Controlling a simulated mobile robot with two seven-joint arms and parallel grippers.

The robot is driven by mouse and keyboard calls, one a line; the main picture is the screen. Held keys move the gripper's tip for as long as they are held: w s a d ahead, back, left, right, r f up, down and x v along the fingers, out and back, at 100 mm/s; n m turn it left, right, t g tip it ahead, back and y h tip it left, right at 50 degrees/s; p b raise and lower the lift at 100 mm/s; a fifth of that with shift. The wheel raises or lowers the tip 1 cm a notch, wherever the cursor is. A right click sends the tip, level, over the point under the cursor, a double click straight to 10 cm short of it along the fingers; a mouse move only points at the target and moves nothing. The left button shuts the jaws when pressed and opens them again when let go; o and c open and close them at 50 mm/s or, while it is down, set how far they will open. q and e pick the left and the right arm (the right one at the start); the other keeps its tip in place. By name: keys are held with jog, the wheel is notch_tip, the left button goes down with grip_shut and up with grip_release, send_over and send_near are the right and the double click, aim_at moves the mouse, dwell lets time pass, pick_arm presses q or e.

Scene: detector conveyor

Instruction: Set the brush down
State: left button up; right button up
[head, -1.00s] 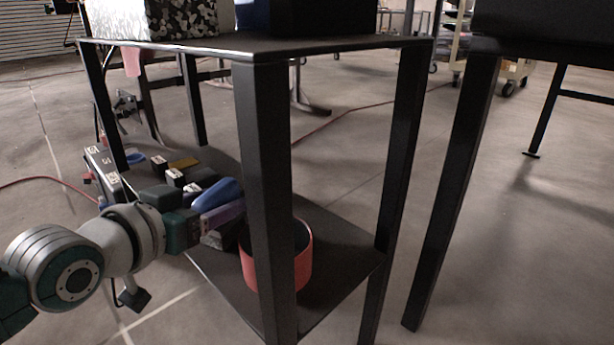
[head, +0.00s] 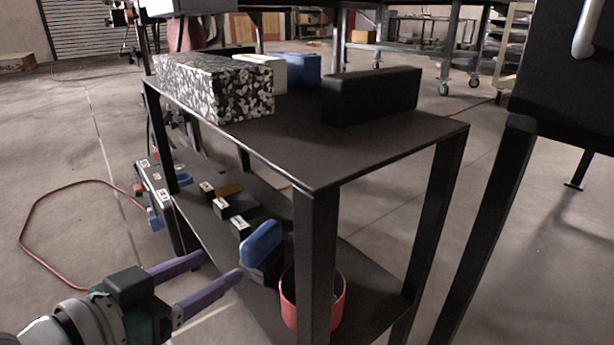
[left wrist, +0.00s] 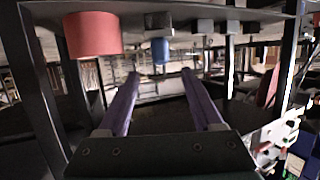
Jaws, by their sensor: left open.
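The brush (head: 262,243), with a blue handle over a dark grey base, stands on the lower shelf (head: 365,275) of the black table, left of the red round bin (head: 335,300). In the left wrist view, which is upside down, the blue handle (left wrist: 160,52) shows ahead of the fingers. My left gripper (head: 223,264) has two purple fingers spread apart with nothing between them. It is off the shelf's near left side, clear of the brush. My right gripper is not in view.
Several dark blocks with white labels (head: 222,206) lie farther back on the lower shelf. A table leg (head: 316,260) stands in front of the red bin. The upper shelf (head: 290,150) holds a speckled box (head: 215,85) and a black box (head: 370,95).

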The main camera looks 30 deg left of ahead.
pick_arm(q)
jog(key=s+d+f+m+g+h, duration=0.1)
jog(key=s+d+g, duration=0.35)
jog(key=d, duration=0.25)
jog(key=s+d+r+m+g, duration=0.1)
jog(key=s+d+r+g, duration=0.1)
jog(key=s+g, duration=0.4)
jog(key=s, duration=0.4)
jog(key=shift+d+r+y, duration=0.3)
jog(key=shift+y, duration=0.1)
jog(key=shift+s, duration=0.15)
